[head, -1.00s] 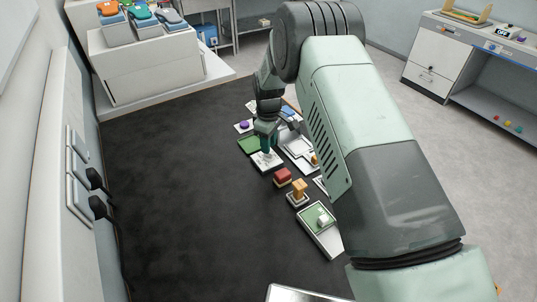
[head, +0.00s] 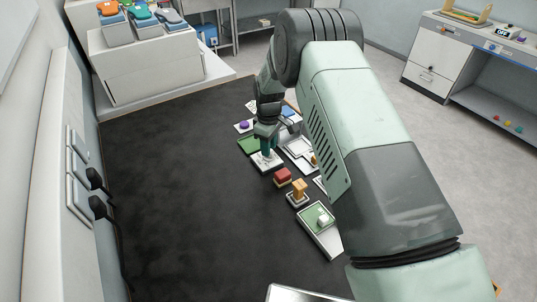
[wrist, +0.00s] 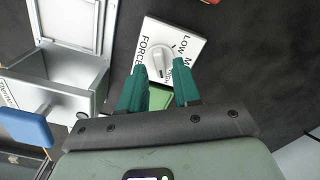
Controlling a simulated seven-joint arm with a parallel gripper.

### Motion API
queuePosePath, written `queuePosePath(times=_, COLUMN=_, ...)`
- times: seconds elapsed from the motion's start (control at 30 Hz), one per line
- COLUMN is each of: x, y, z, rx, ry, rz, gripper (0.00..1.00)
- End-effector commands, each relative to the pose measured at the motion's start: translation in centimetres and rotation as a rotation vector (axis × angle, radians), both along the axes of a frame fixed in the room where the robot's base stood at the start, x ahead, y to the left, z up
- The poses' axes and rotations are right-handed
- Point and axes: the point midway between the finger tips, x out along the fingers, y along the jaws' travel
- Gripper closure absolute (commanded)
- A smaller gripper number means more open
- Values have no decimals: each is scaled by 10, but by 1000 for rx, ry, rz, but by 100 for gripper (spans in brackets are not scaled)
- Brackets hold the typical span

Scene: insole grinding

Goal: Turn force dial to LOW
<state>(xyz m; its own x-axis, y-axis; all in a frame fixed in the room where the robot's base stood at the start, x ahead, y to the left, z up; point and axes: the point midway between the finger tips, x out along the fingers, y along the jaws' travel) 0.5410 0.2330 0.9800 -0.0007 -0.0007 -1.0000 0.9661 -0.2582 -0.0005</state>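The force dial is a white square plate (wrist: 192,44) with a pale knob (wrist: 160,58) and the printed words FORCE and LOW. Other lettering is partly hidden. I cannot tell for sure which mark the knob points at. In the head view the dial plate (head: 262,164) lies on the dark mat below my gripper (head: 267,148). In the wrist view my gripper (wrist: 160,70) has its two green fingers apart, with the knob just beyond and between their tips. I see no clear contact with the knob.
A grey open box (wrist: 70,80) and a blue piece (wrist: 27,129) are at left in the wrist view. A red block (head: 283,175) and an orange piece (head: 299,188) stand nearby. The mat (head: 180,190) is clear at left.

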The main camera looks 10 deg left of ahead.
Motion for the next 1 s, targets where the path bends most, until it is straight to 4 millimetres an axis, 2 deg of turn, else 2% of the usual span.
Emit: queuePosePath(times=1.0, x=0, y=0, z=-22, rx=1, ry=-1, rz=0, gripper=68)
